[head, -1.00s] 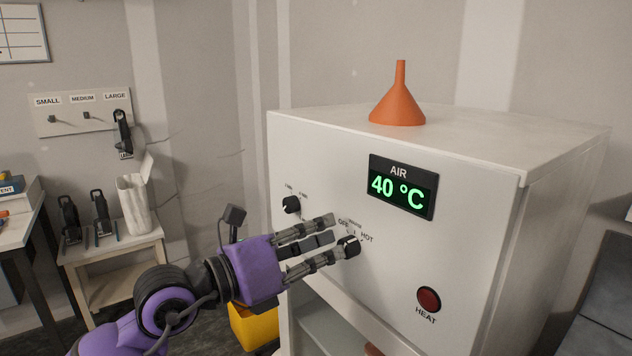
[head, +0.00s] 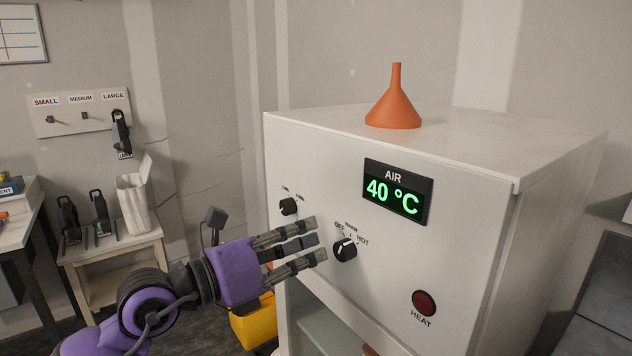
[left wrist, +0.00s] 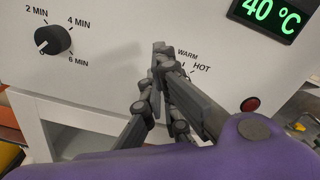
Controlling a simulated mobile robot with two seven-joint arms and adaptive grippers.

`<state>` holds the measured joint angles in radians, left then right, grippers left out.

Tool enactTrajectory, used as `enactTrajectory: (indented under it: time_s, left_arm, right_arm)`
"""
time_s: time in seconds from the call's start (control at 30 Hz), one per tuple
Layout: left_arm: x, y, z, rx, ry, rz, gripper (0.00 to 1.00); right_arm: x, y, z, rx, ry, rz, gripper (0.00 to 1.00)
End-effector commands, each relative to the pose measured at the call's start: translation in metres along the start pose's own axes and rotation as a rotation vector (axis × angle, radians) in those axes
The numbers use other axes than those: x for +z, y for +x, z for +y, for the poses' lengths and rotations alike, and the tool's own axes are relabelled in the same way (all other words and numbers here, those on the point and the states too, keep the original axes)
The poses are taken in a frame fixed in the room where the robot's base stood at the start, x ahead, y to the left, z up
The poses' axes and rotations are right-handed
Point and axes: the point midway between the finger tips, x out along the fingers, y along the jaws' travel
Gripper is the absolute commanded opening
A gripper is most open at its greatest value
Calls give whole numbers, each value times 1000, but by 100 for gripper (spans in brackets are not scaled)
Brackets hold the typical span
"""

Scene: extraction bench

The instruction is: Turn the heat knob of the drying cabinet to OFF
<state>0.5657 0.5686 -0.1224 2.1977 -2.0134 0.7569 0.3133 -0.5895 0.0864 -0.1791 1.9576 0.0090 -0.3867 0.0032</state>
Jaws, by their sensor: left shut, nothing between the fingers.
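The drying cabinet (head: 470,240) is a white box with a sloping view of its front. The heat knob (head: 345,250) is black with a white mark near its upper edge, under the labels OFF, WARM and HOT; I cannot tell exactly which label it points at. My left gripper (head: 319,238) is shut and empty, just left of the knob and apart from it in the head view. In the left wrist view my left gripper (left wrist: 160,52) hides most of the knob and the OFF label; WARM and HOT show. My right gripper is not in view.
A timer knob (head: 288,206) sits left of the heat knob and shows in the left wrist view (left wrist: 53,40). The display (head: 397,193) reads 40 °C. A dark red HEAT lamp (head: 424,303) is lower right. An orange funnel (head: 394,104) stands on top.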

Motion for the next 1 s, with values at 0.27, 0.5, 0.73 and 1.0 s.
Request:
enactTrajectory:
  time_s: [0.27, 0.5, 0.73, 1.0]
  left_arm:
    - [0, -30, -1, -1, 1, 1, 0]
    - [0, -34, -2, -3, -1, 2, 0]
    - [-12, -36, 0, -31, -82, -11, 0]
    - [-79, -82, 49, -146, -874, -309, 0]
  right_arm:
    - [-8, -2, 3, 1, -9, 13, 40]
    - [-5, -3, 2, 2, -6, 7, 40]
    - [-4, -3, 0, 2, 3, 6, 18]
    - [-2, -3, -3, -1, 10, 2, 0]
